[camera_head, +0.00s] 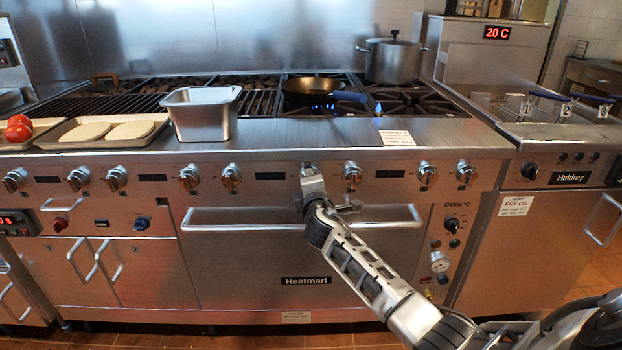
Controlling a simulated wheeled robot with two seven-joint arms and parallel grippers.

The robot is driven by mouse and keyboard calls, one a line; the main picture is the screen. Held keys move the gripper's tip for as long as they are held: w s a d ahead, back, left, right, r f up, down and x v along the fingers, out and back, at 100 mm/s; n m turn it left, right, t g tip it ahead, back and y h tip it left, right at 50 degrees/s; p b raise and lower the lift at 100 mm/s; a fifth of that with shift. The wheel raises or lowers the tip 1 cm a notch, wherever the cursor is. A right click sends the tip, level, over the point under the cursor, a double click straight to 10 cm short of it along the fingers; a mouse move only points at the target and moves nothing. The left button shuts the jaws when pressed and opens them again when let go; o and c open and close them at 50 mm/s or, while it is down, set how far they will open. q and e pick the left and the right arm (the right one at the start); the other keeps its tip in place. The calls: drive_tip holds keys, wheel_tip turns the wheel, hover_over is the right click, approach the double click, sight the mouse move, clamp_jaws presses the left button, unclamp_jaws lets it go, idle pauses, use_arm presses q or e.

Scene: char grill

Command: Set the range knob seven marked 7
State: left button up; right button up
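A row of silver range knobs runs along the front panel of the steel range (262,255). The marking 7 cannot be read on any of them at this size. My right arm reaches in from the lower right, and its gripper (311,184) is at the panel, right at a knob (308,169) near the middle of the row. The gripper partly covers this knob, and I cannot tell whether the fingers touch or grip it. Close by on the right is another knob (352,173), uncovered. Further right are two more knobs (427,173) and (466,172). My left gripper is out of view.
A long oven handle (250,221) sticks out below the knobs, behind my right arm. A frying pan (312,92) sits over a blue flame, with a pot (393,60) behind it. A steel container (203,113) stands near the front edge. The fryer (560,178) is at right.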

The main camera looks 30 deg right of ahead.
idle(0.5)
drive_tip(key=o, duration=1)
use_arm(q)
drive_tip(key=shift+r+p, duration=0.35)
drive_tip(key=shift+p, duration=0.5)
use_arm(e)
drive_tip(key=v, duration=1.6)
